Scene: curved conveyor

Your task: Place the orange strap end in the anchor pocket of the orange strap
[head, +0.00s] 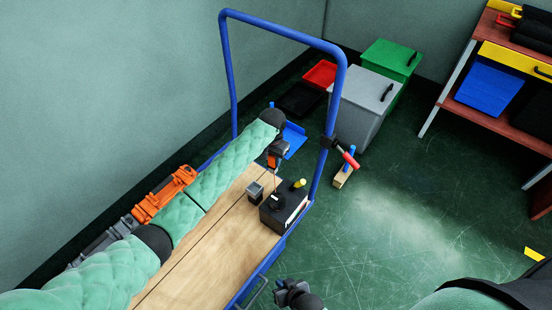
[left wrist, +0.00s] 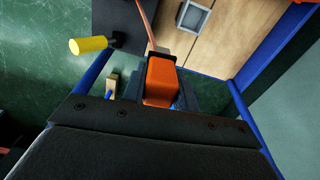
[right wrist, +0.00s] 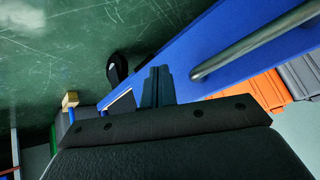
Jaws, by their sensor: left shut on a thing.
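The orange strap end (left wrist: 160,82) is an orange block held between the fingers of my left gripper (left wrist: 160,98). It also shows in the head view (head: 273,161), above the wooden cart deck. A thin orange strap (left wrist: 149,22) runs away from it toward the black box. A small grey square pocket (head: 255,191) sits on the deck beside the black box (head: 281,208). It also shows in the left wrist view (left wrist: 193,18), apart from the strap end. My right gripper (head: 289,290) is low beside the cart; its fingers look together and empty in the right wrist view (right wrist: 158,88).
The cart's blue handle frame (head: 285,32) rises at its far end. A yellow knob (head: 299,184) sticks up at the black box. Orange (head: 166,194) and grey cases stand left of the deck. Grey (head: 363,108) and green bins (head: 391,60) stand behind.

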